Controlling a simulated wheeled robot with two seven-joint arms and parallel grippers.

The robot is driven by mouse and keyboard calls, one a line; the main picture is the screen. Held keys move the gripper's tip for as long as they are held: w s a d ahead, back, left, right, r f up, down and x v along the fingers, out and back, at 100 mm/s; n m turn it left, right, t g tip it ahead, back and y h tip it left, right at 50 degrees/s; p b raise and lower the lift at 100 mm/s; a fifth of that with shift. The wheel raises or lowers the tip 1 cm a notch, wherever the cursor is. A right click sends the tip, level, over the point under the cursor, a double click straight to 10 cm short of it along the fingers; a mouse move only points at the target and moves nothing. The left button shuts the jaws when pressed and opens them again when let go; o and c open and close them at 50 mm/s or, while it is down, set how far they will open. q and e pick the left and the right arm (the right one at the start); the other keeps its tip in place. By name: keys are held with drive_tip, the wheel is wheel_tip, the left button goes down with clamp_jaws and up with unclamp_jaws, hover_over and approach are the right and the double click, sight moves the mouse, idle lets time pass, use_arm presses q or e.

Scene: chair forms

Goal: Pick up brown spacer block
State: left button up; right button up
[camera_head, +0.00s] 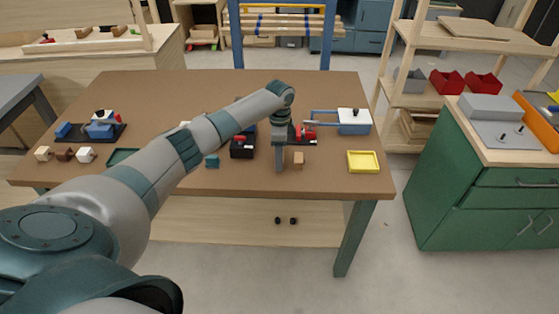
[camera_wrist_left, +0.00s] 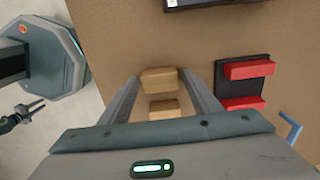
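A small tan-brown block (camera_head: 298,160) stands on the brown table near its front edge, just right of my left gripper (camera_head: 280,168) in the head view. In the left wrist view two tan-brown faces, an upper one (camera_wrist_left: 158,79) and a lower one (camera_wrist_left: 164,110), show between the fingers of my left gripper (camera_wrist_left: 160,82). I cannot tell whether they are one block or two. The fingers are apart, one on each side, with gaps to the tan faces. A darker brown block (camera_head: 64,154) sits at the table's left. My right gripper is not in view.
A black-based fixture with red jaws (camera_wrist_left: 256,86) lies close to the right finger. A yellow tray (camera_head: 363,171) is to the right, and a blue-and-white box (camera_head: 353,128) behind it. A dark box (camera_head: 242,152) stands left of the gripper.

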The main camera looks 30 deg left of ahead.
use_arm(q)
drive_tip(key=c, duration=0.8)
drive_tip(key=shift+o, duration=0.2)
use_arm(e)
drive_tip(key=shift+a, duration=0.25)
use_arm(q)
drive_tip(key=shift+r, duration=0.1)
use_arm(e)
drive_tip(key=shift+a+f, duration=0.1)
